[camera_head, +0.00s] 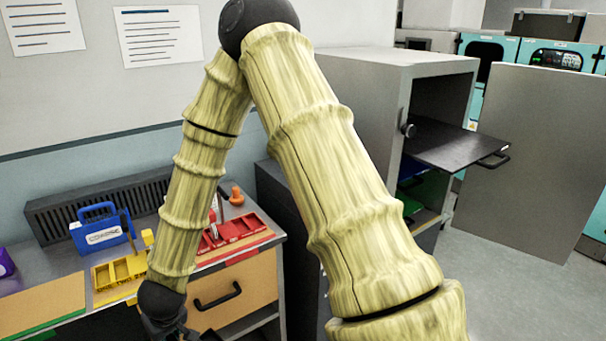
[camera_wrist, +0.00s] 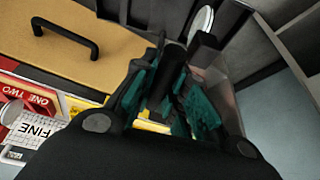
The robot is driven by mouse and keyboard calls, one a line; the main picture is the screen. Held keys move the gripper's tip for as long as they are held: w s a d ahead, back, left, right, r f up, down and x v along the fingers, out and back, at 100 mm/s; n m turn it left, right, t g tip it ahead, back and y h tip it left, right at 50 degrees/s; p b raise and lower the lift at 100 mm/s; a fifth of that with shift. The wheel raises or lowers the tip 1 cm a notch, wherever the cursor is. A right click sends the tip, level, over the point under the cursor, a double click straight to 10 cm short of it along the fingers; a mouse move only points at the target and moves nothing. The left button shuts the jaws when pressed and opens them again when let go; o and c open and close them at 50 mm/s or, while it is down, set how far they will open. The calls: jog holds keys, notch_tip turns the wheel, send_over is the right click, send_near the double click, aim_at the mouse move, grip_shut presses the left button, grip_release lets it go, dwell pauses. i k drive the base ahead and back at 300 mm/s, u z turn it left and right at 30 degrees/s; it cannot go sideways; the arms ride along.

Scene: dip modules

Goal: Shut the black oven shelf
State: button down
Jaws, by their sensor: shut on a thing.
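The black oven shelf (camera_head: 455,145) sticks out from the upper part of the open grey oven (camera_head: 370,75), its black handle (camera_head: 494,160) at the free end. The oven door (camera_head: 535,150) is swung wide open at the right. My gripper (camera_head: 172,328) is low by the bench front, far left of the shelf and partly cut off by the frame edge. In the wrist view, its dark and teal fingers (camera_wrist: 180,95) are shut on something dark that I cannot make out. The shelf is not recognisable in that view.
The bench has a wooden drawer (camera_head: 240,290) with a black handle (camera_head: 217,297), which also shows in the wrist view (camera_wrist: 65,35). Red (camera_head: 235,230) and yellow trays (camera_head: 115,272) and a blue box (camera_head: 100,230) stand on it. Floor shows clear below the oven door.

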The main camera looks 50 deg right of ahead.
aim_at(457, 149)
jog(key=z, duration=0.4)
jog(key=k, duration=1)
jog(key=z, duration=0.95)
jog(key=i, duration=0.65)
jog(key=z, duration=0.5)
